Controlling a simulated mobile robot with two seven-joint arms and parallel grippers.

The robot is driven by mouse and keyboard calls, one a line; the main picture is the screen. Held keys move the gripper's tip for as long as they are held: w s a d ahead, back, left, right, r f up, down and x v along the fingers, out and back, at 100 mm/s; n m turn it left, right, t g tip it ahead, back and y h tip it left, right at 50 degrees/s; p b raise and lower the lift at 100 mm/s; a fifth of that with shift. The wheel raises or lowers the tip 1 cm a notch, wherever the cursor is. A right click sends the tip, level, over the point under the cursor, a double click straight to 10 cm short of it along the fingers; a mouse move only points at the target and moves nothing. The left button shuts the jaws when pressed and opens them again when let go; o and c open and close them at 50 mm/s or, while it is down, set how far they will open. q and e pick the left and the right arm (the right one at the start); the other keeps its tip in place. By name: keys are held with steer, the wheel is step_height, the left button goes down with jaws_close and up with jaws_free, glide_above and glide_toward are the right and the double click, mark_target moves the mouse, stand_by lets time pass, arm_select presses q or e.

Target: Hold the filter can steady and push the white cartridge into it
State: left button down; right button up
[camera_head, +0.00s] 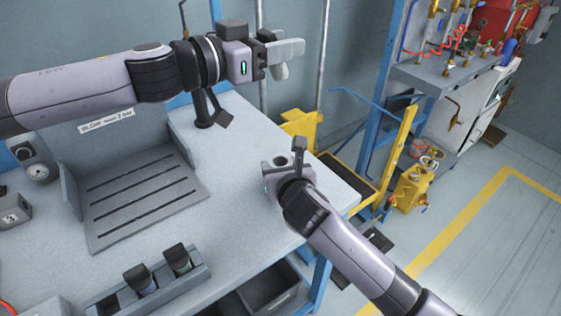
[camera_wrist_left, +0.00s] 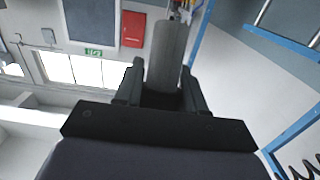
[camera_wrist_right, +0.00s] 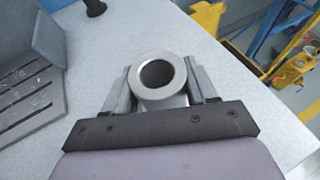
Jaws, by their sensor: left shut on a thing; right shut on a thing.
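The filter can (camera_wrist_right: 160,96) is a pale grey cylinder with a dark round opening facing up. My right gripper (camera_wrist_right: 160,88) is shut on it near the bench's right edge. In the head view this gripper (camera_head: 282,172) hides most of the can. The white cartridge (camera_head: 281,71) is a pale cylinder, partly hidden by the fingers. My left gripper (camera_head: 285,52) is shut on it, raised well above the bench. In the left wrist view the cartridge (camera_wrist_left: 168,55) looks grey and sticks out between the dark fingers. Cartridge and can are apart.
A slotted tray (camera_head: 140,203) with raised walls lies on the bench (camera_head: 235,205). A rack with dark-capped bottles (camera_head: 180,262) stands at the front left. A dark post (camera_head: 203,108) stands near the back edge. Yellow steps (camera_head: 302,124) stand beyond the bench.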

arm_select(q)
step_height(320, 180, down, 14)
steer(key=w+d+g+y, duration=0.1)
steer(key=g+y, duration=0.1)
steer(key=y, duration=0.1)
steer(key=shift+d+r+g, duration=0.25)
steer(key=shift+g, duration=0.05)
steer(key=shift+f, duration=2.5)
steer(key=shift+f, duration=1.65)
steer(key=shift+r, duration=0.4)
stand_by(2.2)
